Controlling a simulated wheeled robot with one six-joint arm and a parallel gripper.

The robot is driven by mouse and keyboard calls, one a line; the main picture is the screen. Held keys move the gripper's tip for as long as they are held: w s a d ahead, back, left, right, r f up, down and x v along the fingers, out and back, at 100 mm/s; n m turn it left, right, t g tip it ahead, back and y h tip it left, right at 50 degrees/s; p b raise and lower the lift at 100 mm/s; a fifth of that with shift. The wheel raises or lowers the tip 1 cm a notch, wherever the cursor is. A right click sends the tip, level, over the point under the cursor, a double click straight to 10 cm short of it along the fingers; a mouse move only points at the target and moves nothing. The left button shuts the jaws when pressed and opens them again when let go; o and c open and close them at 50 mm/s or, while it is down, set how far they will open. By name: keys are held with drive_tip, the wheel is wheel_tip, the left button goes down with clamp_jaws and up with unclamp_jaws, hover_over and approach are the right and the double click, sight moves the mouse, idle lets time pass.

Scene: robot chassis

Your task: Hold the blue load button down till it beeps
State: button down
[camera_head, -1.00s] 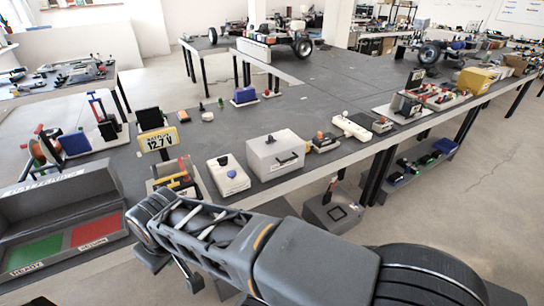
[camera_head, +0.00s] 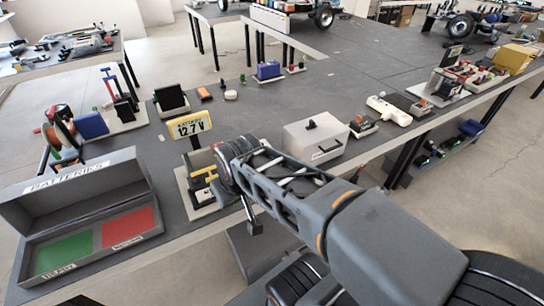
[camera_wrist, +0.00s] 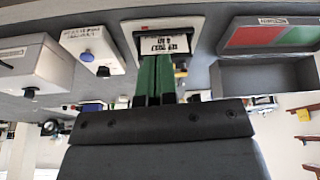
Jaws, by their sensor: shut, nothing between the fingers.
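The blue load button (camera_wrist: 87,56) is a round knob on a white box (camera_wrist: 102,38) in the wrist view, left of my fingers. My gripper (camera_wrist: 155,98) has green fingers shut together with nothing between them. The fingers overlap the lower edge of the white-framed tester (camera_wrist: 118,30) in that view. The fingers appear apart from the button, to its right. In the head view my arm hides the button and most or all of its box. The tester's yellow display (camera_head: 188,127) reads 12.7 V there.
A light grey box with a handle (camera_head: 315,142) stands right of my arm and also shows at the wrist view's left (camera_wrist: 30,65). The open batteries box (camera_head: 140,185), with green and red pads, is at left.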

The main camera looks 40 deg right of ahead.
drive_tip(key=w+d, duration=0.4)
drive_tip(key=d, duration=0.3)
drive_tip(key=w+d+m, duration=0.1)
drive_tip(key=w+d, duration=0.4)
drive_tip(key=d, duration=0.3)
drive_tip(key=w+d+p, duration=0.1)
drive_tip(key=w+d, duration=0.3)
drive_tip(key=d, duration=0.4)
drive_tip(key=shift+w+d+m, duration=0.15)
drive_tip(key=shift+w+m, duration=0.15)
drive_tip(key=shift+w, duration=0.05)
drive_tip(key=x, duration=0.8)
drive_tip(key=s+p+x, duration=0.1)
drive_tip(key=x, duration=0.3)
drive_tip(key=shift+d+f, duration=0.1)
drive_tip(key=shift+f, duration=0.9)
drive_tip(key=shift+f, duration=0.1)
